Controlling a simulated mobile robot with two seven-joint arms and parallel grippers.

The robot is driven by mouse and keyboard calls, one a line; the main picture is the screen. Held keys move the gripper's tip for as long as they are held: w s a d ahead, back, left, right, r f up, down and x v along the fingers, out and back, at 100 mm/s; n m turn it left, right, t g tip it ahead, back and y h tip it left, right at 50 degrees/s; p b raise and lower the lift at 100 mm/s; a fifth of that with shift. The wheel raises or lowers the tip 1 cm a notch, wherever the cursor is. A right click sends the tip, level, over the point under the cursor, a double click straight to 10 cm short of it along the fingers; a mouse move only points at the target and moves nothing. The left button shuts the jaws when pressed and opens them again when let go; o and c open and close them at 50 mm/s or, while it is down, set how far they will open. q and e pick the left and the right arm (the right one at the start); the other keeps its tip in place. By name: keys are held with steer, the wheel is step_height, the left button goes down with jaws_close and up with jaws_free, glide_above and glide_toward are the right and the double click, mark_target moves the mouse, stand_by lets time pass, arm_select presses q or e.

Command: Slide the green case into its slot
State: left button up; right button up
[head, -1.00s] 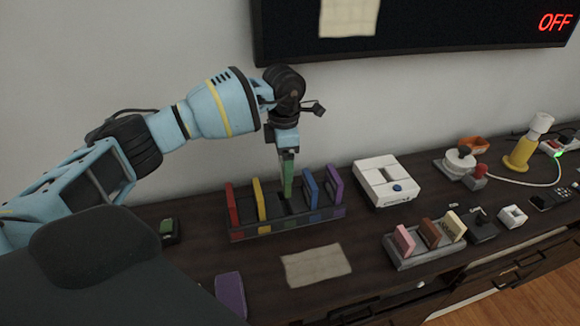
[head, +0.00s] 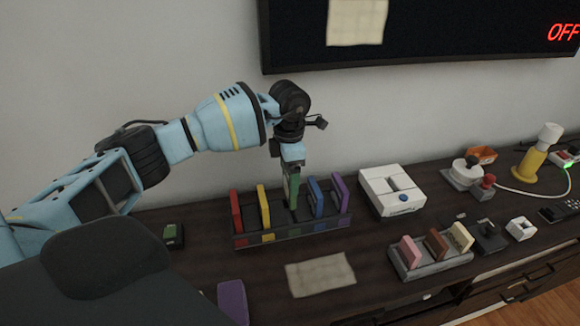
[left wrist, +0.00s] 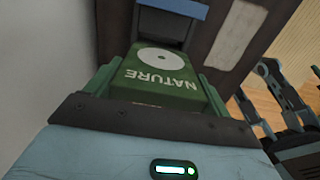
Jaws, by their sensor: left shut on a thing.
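My left gripper (head: 291,166) is shut on the upper end of the green case (head: 292,189) and holds it upright. The case is in the gap between the yellow and blue cases of the dark rack (head: 290,232), its lower end down inside the rack. It stands a little higher than its neighbours; whether it touches the slot floor is hidden. In the left wrist view the green case (left wrist: 155,75), with a white disc and the word NATURE, sits between both fingers. Dark and teal parts at that view's right edge look like my right gripper, too cut off to read.
The rack also holds a red case (head: 237,211), a yellow case (head: 263,207), a blue case (head: 315,196) and a purple case (head: 341,192). A white box (head: 391,190) stands right of it. A beige paper (head: 320,274) lies in front. A grey rack (head: 430,262) stands front right.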

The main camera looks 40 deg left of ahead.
arm_select(q)
step_height(320, 180, down, 3)
steer(key=shift+r+b, duration=0.2)
steer(key=shift+b, duration=0.15)
steer(key=shift+f, duration=0.65)
arm_select(e)
steer(key=shift+s+a+f, duration=0.1)
steer(key=shift+s+f, duration=0.1)
steer(key=shift+f, duration=0.4)
steer(key=shift+r, duration=0.15)
steer(key=shift+s, duration=0.25)
steer(key=shift+w+r, duration=0.25)
steer(key=shift+w, duration=0.15)
arm_select(q)
steer(key=shift+f, duration=0.6)
arm_select(e)
steer(key=shift+s+f, duration=0.35)
steer(key=shift+s, duration=0.05)
arm_select(q)
steer(key=shift+f+b, duration=0.45)
steer(key=shift+f, duration=0.7)
arm_select(e)
steer(key=shift+s+f, duration=0.15)
steer(key=shift+f, duration=0.35)
